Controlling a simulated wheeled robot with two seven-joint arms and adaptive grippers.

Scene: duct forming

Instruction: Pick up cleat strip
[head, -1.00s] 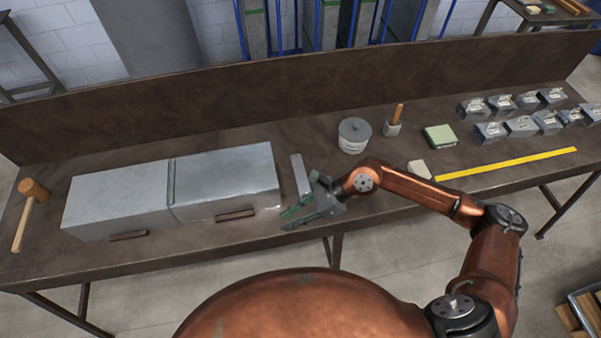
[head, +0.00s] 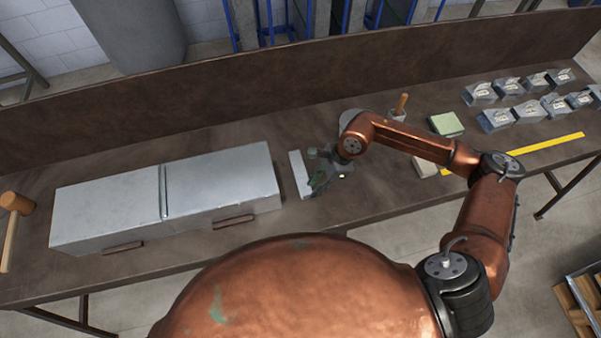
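The cleat strip (head: 299,173) is a narrow pale grey metal strip lying on the workbench, just right of the large grey sheet-metal duct (head: 110,212). The duct has two box sections that meet at a raised seam (head: 163,190). My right gripper (head: 313,169) is low over the bench at the strip's right side, its greenish fingers spread apart. I cannot tell whether a finger touches the strip. My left gripper is not in view.
Two dark bars (head: 233,222) sit along the duct's front. A wooden mallet (head: 14,215) lies at the left end. A grey pot (head: 352,117), a green block (head: 446,124), several small metal boxes (head: 497,119) and a yellow ruler (head: 545,143) are on the right. A tall backboard (head: 230,92) closes the rear.

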